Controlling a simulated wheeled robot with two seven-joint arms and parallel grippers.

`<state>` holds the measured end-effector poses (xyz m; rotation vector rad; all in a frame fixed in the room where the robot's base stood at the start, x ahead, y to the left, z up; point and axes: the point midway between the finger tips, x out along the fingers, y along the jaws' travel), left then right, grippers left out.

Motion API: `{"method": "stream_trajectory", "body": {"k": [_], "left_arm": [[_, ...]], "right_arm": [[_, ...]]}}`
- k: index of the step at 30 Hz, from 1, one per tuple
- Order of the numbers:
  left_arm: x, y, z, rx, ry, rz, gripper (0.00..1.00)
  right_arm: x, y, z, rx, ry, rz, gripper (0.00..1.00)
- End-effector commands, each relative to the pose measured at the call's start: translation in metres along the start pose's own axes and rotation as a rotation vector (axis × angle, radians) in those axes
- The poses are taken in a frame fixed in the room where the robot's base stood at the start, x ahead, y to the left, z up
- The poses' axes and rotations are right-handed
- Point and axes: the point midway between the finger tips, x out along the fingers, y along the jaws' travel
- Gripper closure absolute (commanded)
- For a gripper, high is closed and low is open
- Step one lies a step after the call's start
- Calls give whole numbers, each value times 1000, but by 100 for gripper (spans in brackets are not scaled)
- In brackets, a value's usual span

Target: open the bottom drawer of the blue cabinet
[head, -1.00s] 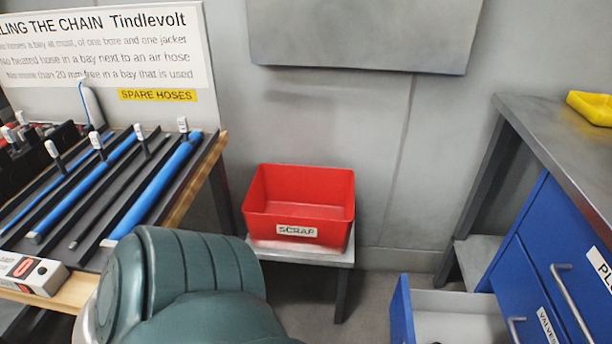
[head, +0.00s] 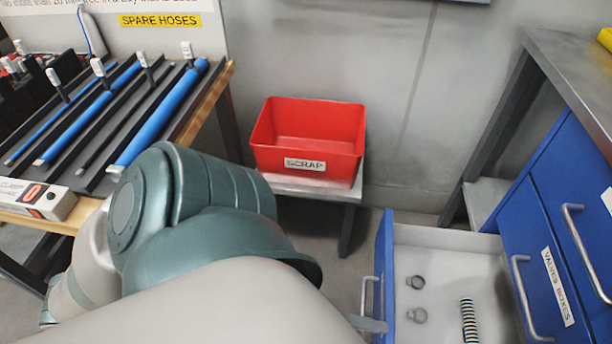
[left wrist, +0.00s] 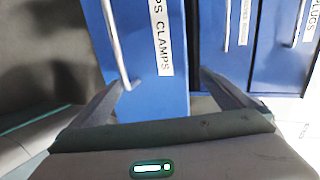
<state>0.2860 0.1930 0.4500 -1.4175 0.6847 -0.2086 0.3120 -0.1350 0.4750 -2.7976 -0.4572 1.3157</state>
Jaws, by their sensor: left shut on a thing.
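The blue cabinet (head: 513,233) stands at the right in the head view. Its bottom drawer (head: 440,238) is pulled well out, with its blue front to the left. Two small ring clamps (head: 416,299) and a striped coil or hose piece (head: 468,322) lie inside. The drawer's metal handle (head: 366,292) shows on its front; in the left wrist view the handle (left wrist: 114,45) is beside a label reading "PS CLAMPS". My left gripper (left wrist: 163,80) is at this front, shut on the handle; its exact grip is unclear. In the head view my arm mostly hides it. My right gripper is not in view.
A red scrap bin (head: 308,140) sits on a small grey stand (head: 345,193) behind my arm. A bench with blue hoses (head: 160,118) is at the left. The closed drawer labelled "VALVE BOXES" (head: 545,275) is right of the open one.

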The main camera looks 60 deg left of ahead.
Motion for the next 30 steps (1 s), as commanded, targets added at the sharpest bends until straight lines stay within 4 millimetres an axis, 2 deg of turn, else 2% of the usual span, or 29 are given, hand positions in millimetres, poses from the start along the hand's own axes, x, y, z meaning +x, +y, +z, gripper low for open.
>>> {"method": "stream_trajectory", "body": {"k": [1,10,11,12,13,14,30], "left_arm": [[0,-23,-1,1,10,-43,18],[-17,-23,2,5,8,-43,18],[-19,-22,2,5,7,-43,30],[-21,-22,2,5,8,-42,59],[-23,-21,2,5,8,-41,80],[-25,-20,1,5,8,-39,83],[-56,-10,2,5,7,-30,83]], "right_arm": [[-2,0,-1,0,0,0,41],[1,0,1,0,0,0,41],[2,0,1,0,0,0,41],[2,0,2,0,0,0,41],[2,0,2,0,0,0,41],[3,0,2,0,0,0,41],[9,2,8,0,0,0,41]]}}
